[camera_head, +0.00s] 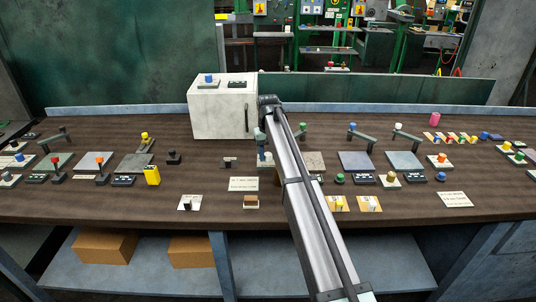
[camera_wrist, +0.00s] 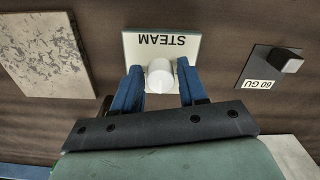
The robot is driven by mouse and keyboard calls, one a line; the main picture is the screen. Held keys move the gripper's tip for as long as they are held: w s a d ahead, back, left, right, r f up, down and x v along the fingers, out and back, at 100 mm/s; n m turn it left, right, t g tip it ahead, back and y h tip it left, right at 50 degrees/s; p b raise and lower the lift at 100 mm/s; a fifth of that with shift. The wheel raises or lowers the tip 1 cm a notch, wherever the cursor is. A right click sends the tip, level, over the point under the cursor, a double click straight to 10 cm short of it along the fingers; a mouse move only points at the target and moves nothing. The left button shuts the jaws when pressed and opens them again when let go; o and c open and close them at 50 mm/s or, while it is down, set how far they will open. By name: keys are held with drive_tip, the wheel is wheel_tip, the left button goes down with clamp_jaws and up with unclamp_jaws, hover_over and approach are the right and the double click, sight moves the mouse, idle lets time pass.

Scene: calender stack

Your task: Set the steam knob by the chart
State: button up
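The steam knob (camera_wrist: 160,77) is a white round knob on a pale plate (camera_wrist: 187,45) lettered STEAM, upside down in the wrist view. My gripper (camera_wrist: 159,72) has its two blue fingers apart, one on each side of the knob. A thin gap shows on the right side; contact on the left is unclear. In the head view my gripper (camera_head: 262,146) points down at the knob, partly hiding it. A white card with small print (camera_head: 243,184) lies in front, and another card (camera_head: 455,199) lies far right. Their text is too small to read, so I cannot tell which is the chart.
A dark plate with a grey block and a "60 GU" label (camera_wrist: 272,68) lies beside the steam plate. A mottled square plate (camera_wrist: 42,52) lies on its other side. A white cabinet (camera_head: 222,109) stands behind. Levers, coloured knobs and a yellow block (camera_head: 152,175) spread along the bench.

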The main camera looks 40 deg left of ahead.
sight(268, 154)
drive_tip(key=shift+o, duration=1.3)
wheel_tip(268, 154, up, 14)
drive_tip(key=shift+f, duration=0.1)
